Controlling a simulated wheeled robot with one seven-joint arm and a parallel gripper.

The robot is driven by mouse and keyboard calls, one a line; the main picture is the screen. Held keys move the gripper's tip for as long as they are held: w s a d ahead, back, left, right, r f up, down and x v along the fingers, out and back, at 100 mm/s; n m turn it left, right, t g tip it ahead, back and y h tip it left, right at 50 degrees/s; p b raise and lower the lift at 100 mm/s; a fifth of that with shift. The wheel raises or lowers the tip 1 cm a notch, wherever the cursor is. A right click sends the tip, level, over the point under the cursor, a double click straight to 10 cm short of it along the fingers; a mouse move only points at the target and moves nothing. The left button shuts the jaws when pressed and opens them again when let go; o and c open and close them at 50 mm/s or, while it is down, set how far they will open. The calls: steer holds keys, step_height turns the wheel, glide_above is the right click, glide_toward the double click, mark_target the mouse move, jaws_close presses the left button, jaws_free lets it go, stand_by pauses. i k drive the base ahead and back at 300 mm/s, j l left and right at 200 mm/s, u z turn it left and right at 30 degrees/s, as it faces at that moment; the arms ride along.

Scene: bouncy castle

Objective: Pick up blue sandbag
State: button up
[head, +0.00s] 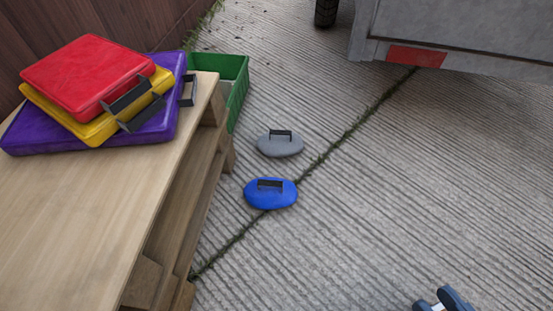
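The blue sandbag (271,200) lies on the ribbed concrete, just right of the wooden bench. It is a rounded, flattened bag with a dark handle on top, and nothing covers it. A small blue-grey and white part (447,299) shows at the bottom edge, right of centre. It looks like part of my arm or gripper, well apart from the sandbag towards the lower right. Most of it is cut off, so I cannot tell whether my gripper is open or shut.
A grey sandbag (281,148) lies just behind the blue one. The wooden bench (90,215) at left carries stacked red, yellow and purple pads. A green crate (236,90) stands behind it. A grey trailer (460,40) is at the back right. The concrete on the right is clear.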

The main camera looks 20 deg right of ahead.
mark_target(264, 192)
steer(key=i+l+u, duration=0.25)
steer(key=l, duration=0.3)
steer(key=i+l+u, duration=0.1)
steer(key=i+l, duration=0.2)
steer(key=i+l+u, duration=0.15)
steer(key=l, duration=0.2)
steer(key=i+l+u, duration=0.1)
steer(key=l, duration=0.25)
steer(key=i+l+u, duration=0.15)
steer(key=l, duration=0.2)
steer(key=i+l+u, duration=0.1)
steer(key=l, duration=0.25)
